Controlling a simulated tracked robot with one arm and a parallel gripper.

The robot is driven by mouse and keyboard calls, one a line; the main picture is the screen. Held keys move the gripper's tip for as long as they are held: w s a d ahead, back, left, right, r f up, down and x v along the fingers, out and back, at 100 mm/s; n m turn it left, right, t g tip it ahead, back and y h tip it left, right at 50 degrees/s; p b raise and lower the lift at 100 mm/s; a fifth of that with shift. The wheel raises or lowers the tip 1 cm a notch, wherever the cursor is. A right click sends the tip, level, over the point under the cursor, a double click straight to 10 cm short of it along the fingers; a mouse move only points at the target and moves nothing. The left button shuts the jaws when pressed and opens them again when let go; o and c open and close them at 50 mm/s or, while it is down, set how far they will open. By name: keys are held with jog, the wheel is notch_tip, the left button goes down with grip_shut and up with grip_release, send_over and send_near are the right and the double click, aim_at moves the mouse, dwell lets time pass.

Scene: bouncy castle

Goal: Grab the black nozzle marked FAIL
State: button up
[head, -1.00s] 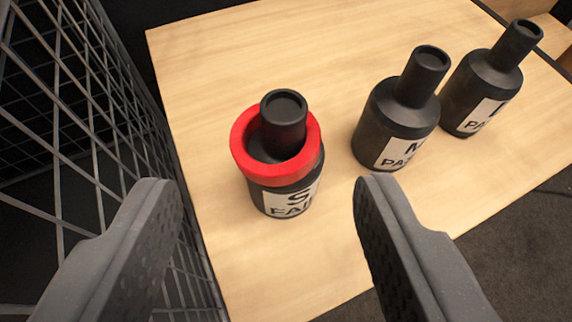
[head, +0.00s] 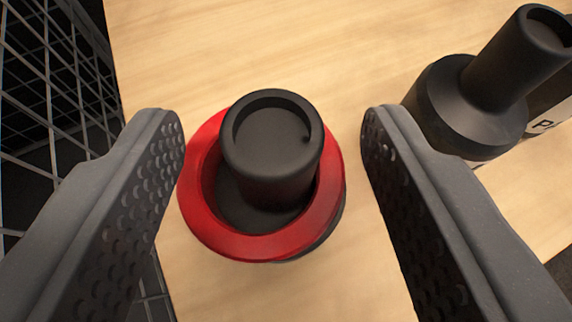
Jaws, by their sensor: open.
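The black nozzle (head: 272,150) with a red ring (head: 240,240) around its shoulder stands upright on the wooden table, in the middle of the head view. Its label is hidden from this angle now; a second ago it read "S" and part of "FAIL". My gripper (head: 272,135) is open, with one finger on the left and one on the right of the nozzle. Gaps show between both fingers and the nozzle, and nothing is held.
A second black nozzle (head: 465,110) with a partly visible label stands close beyond my right finger. Part of another dark nozzle shows behind it. A dark wire mesh (head: 40,95) runs along the left edge of the table (head: 190,45). Bare tabletop lies at the back.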

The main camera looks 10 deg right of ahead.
jog(key=shift+x, duration=1.15)
jog(key=shift+s, duration=0.1)
grip_shut()
